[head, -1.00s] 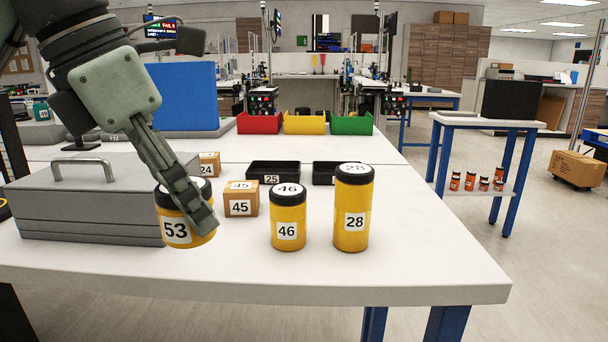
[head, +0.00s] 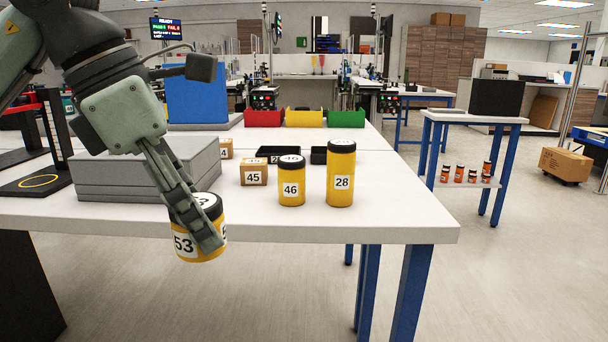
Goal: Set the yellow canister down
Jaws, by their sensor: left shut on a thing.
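My left gripper (head: 201,228) is shut on a yellow canister (head: 188,246) with a black lid and the label 53. The canister is nearly upright and appears in front of the white table's front edge, with floor behind its lower part. My gripper's fingers hide part of its front and lid. Two other yellow canisters stand upright on the table: the one labelled 46 (head: 292,174) and the taller one labelled 28 (head: 341,164). My right gripper does not show.
A grey toolbox (head: 125,182) lies on the white table (head: 400,218) behind my gripper. A black stand with a yellow ring (head: 38,181) is at the left. A cardboard box labelled 45 (head: 253,178) and black trays (head: 277,155) lie behind. The table's right front is clear.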

